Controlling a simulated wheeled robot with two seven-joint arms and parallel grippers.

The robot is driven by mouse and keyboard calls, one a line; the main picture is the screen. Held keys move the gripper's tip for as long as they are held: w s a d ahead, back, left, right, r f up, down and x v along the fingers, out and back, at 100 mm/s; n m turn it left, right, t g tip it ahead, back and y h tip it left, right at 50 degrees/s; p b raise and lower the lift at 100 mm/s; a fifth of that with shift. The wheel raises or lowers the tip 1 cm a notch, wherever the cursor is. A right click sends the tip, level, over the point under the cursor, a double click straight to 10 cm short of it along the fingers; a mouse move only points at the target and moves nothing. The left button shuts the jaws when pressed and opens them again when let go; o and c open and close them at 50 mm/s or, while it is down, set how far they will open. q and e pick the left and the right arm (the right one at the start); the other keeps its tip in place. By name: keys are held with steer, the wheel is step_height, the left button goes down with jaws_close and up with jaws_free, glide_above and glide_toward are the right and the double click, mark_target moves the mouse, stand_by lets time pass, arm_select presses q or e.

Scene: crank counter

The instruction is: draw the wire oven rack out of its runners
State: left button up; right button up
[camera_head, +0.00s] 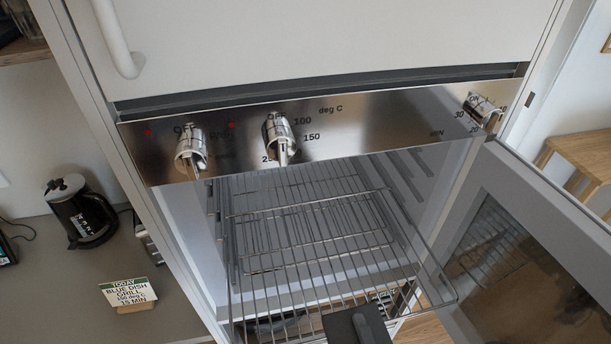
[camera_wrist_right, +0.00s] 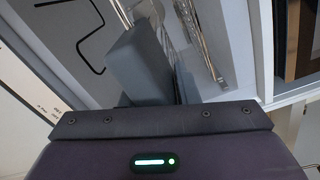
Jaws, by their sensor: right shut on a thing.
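The wire oven rack (camera_head: 330,262) stands partly out of the open oven (camera_head: 222,240) in the head view, its front part reaching forward past the oven's mouth. My right gripper (camera_head: 358,325) is at the rack's front edge, at the bottom of the picture, and is shut on it. In the right wrist view a dark finger of the gripper (camera_wrist_right: 140,70) covers much of the grip, and rack wires (camera_wrist_right: 190,30) show beyond it. My left gripper is not in view.
The oven door (camera_head: 520,250) hangs open on the right. Knobs (camera_head: 278,138) line the steel panel above the opening. A kettle (camera_head: 80,212) and a small sign (camera_head: 128,293) stand on the counter at the left.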

steer(key=shift+v, duration=7)
jaws_close()
steer(key=shift+w+d, duration=0.1)
